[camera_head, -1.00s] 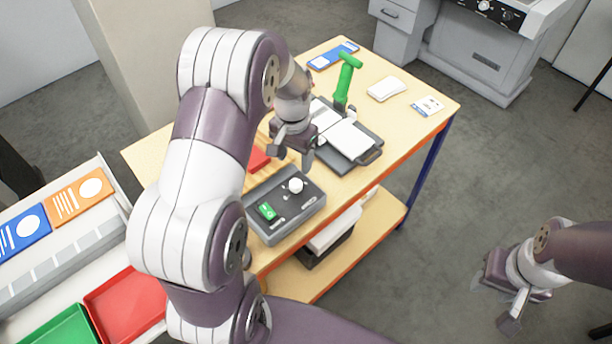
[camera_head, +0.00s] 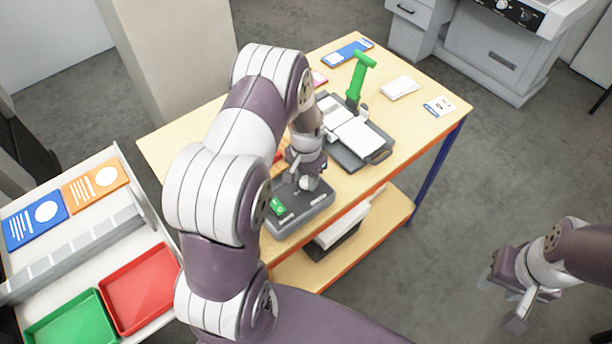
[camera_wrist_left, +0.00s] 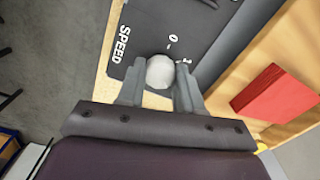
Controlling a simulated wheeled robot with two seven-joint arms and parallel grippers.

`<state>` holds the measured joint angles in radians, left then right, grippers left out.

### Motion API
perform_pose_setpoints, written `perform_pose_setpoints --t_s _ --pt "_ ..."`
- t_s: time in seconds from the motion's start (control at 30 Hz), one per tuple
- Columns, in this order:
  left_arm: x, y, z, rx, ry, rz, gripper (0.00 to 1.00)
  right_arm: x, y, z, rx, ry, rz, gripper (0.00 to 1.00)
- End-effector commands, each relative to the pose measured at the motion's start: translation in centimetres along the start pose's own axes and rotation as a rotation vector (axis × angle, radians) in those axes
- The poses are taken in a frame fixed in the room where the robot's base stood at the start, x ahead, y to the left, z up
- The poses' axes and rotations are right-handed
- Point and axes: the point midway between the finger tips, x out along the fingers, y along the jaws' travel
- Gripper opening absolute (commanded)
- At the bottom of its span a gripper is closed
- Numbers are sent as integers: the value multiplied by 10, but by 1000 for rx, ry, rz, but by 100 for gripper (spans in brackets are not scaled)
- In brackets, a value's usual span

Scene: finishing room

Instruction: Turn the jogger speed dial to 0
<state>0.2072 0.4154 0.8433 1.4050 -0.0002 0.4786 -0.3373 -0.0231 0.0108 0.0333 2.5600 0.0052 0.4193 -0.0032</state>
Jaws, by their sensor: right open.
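The jogger control box (camera_head: 305,212) is dark grey and sits near the table's front edge. Its speed dial, a round white knob (camera_wrist_left: 160,72), shows in the left wrist view beside the word SPEED and a 0 mark. My left gripper (camera_head: 303,184) is down at the box, with its fingertips (camera_wrist_left: 159,80) on either side of the knob. The fingers look very close to it; whether they press on it is unclear. The knob's pointer cannot be made out. My right gripper (camera_head: 500,300) is open and empty, away from the table at the lower right.
A red block (camera_wrist_left: 275,92) lies close to the box. Red (camera_head: 142,288) and green trays stand at left.

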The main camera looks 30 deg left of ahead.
Motion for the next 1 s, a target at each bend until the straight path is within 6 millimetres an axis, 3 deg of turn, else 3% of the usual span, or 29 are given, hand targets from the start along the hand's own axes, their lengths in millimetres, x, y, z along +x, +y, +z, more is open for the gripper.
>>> perform_pose_setpoints --t_s 0.37,1.0 --pt "0 0 -1 -79 2 -1 5 2 0 0 0 0 0 43" --pt "-1 -1 -2 -643 4 0 5 13 0 2 0 0 0 43"
